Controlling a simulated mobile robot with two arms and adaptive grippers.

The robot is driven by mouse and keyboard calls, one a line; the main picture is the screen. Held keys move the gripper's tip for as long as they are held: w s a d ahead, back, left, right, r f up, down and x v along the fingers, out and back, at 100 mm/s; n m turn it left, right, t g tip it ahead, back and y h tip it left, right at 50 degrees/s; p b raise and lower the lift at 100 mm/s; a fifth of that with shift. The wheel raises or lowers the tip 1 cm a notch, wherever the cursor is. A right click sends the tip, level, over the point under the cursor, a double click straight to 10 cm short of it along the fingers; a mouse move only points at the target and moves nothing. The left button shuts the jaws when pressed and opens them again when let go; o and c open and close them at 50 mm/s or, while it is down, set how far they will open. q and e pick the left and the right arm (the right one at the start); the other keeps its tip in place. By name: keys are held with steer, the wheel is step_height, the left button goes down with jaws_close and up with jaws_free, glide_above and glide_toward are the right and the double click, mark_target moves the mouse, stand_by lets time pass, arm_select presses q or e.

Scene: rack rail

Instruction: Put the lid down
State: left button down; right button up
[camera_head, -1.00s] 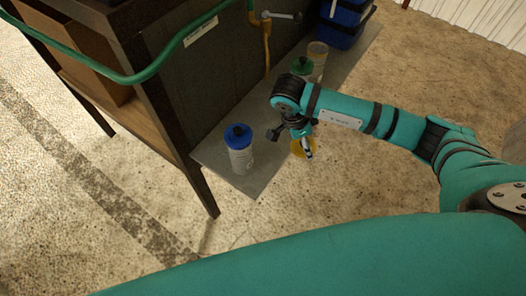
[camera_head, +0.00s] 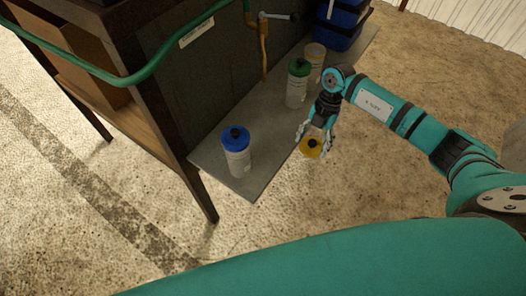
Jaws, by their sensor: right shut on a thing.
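My right gripper (camera_head: 313,142) is shut on a yellow lid (camera_head: 310,148) with a black knob. It holds the lid near the right front edge of the grey shelf (camera_head: 257,185); I cannot tell how high above the shelf or floor it is. Behind the gripper, an open-looking jar with a pale orange top (camera_head: 315,52) stands on the shelf, partly hidden by my right arm. My left gripper is not in view.
A jar with a blue lid (camera_head: 236,150) stands at the front of the shelf. A jar with a green lid (camera_head: 298,84) stands further back. Blue crates (camera_head: 340,24) are at the far end. A dark cabinet (camera_head: 190,90) with a green hose borders the shelf on the left.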

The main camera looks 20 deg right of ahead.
steer(key=b, duration=0.5)
glide_above(261, 156)
steer(key=shift+w+d+f, duration=0.15)
steer(key=shift+d+f, duration=0.05)
steer(key=shift+f, duration=0.2)
steer(key=shift+w+d+f, duration=0.1)
steer(key=shift+d+f, duration=0.1)
steer(key=shift+f, duration=0.2)
step_height(261, 156, down, 4)
steer(key=b, duration=0.3)
steer(key=shift+r+b, duration=0.2)
steer(key=shift+b, duration=0.2)
steer(key=shift+r, duration=0.15)
steer(key=o, duration=1)
steer(key=shift+c, duration=0.2)
steer(key=v, duration=1.2)
steer(key=shift+a, duration=0.1)
